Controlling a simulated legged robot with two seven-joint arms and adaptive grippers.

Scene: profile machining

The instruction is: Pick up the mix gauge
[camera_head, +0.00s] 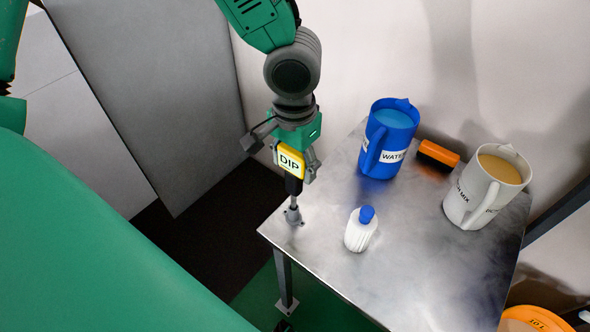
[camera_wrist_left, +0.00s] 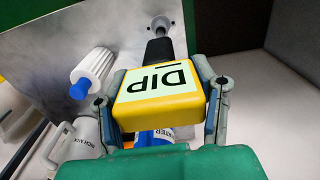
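The mix gauge (camera_head: 291,162) is a yellow block with a white "DIP" label and a dark shaft below. It stands upright at the table's left corner, its lower end at a small grey fitting (camera_head: 293,216). My left gripper (camera_head: 285,163) is above the corner with its fingers around the yellow block. In the left wrist view the gauge (camera_wrist_left: 160,97) fills the space between the fingers, which lie against both its sides. The gauge looks still seated at the table. My right gripper is not in view.
On the metal table (camera_head: 400,265) stand a white bottle with a blue cap (camera_head: 361,230), a blue water jug (camera_head: 388,138), a white mix jug (camera_head: 484,189) and an orange-black block (camera_head: 437,156). A wall is close behind. An orange container (camera_head: 533,318) is at lower right.

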